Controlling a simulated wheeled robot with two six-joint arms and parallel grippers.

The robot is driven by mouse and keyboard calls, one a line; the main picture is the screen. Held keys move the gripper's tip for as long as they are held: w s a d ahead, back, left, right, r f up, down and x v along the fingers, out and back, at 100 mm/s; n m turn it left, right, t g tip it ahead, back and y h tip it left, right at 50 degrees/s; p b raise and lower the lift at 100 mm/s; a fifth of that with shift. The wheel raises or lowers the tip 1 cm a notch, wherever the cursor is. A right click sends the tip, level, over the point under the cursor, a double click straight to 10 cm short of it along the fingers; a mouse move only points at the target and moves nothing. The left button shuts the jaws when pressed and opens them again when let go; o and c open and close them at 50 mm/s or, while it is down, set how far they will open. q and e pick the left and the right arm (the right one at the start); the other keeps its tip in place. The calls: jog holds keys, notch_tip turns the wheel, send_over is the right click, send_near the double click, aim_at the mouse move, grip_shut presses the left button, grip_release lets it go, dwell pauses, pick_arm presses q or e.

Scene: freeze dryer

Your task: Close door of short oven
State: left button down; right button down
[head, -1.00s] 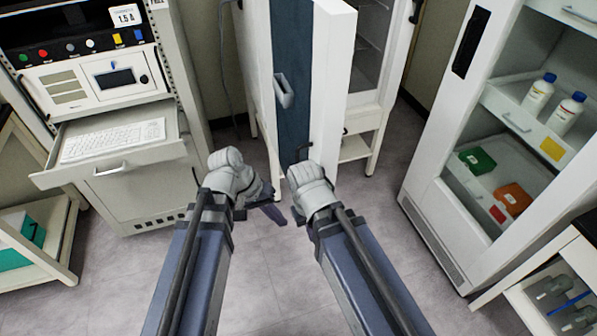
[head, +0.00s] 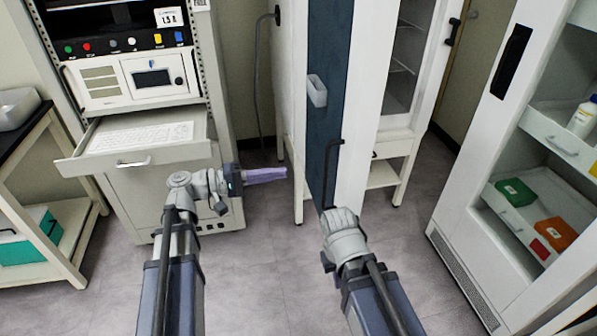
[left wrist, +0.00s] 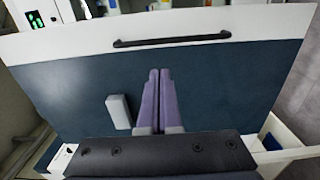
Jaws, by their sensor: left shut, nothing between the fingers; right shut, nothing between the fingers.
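The short oven's door (head: 357,110) stands open in the head view, white-framed with a dark blue panel (head: 328,50). The panel carries a grey block (head: 317,91) and a black bar handle (head: 333,172). The oven's shelved interior (head: 403,75) shows to its right. My left gripper (head: 286,173) is shut and empty, its purple fingers pointing right toward the panel side of the door. The left wrist view shows its fingers (left wrist: 160,72) in front of the blue panel (left wrist: 230,85); contact cannot be told. My right gripper (head: 333,212) is low before the door; its fingers are hidden.
An instrument cabinet (head: 125,40) with a pulled-out keyboard drawer (head: 75,165) stands at left. A white cabinet (head: 480,190) with bottles and boxes stands at right. A side cart (head: 75,262) is at far left. The floor between is clear.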

aim_at(338, 165)
pick_arm(q)
jog(key=x, duration=1.3)
jog(key=shift+f, duration=0.1)
